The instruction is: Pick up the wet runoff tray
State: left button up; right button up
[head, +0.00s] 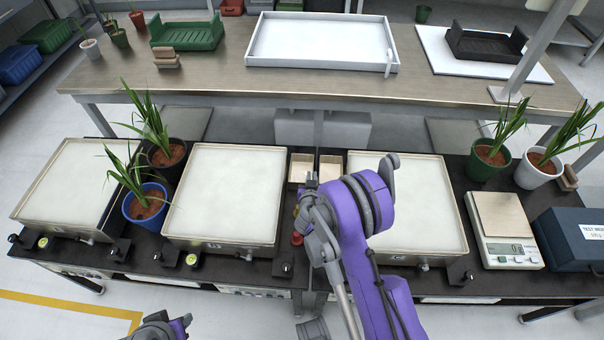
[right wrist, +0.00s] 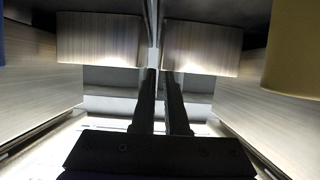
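A black slotted tray (head: 485,45) stands at the back right. I cannot tell from the pictures which tray is the wet runoff one; no water shows. My right gripper (head: 311,181) is over the gap between the middle and right front trays, close to two small beige boxes (head: 302,167). In the right wrist view its dark fingers (right wrist: 162,78) are a narrow gap apart, with nothing visible between them. My left gripper (head: 165,328) is cut off at the bottom edge.
Three pale-filled trays, at the left (head: 72,185), middle (head: 228,190) and right (head: 408,200), line the black bench. Potted plants (head: 146,205) stand between them. A scale (head: 502,228) and a blue box (head: 572,240) are at the right.

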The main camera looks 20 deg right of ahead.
aim_at(302, 172)
jog(key=x, duration=0.5)
jog(key=shift+w+d+b, duration=0.25)
jog(key=shift+b, duration=0.15)
grip_shut()
dwell(0.9)
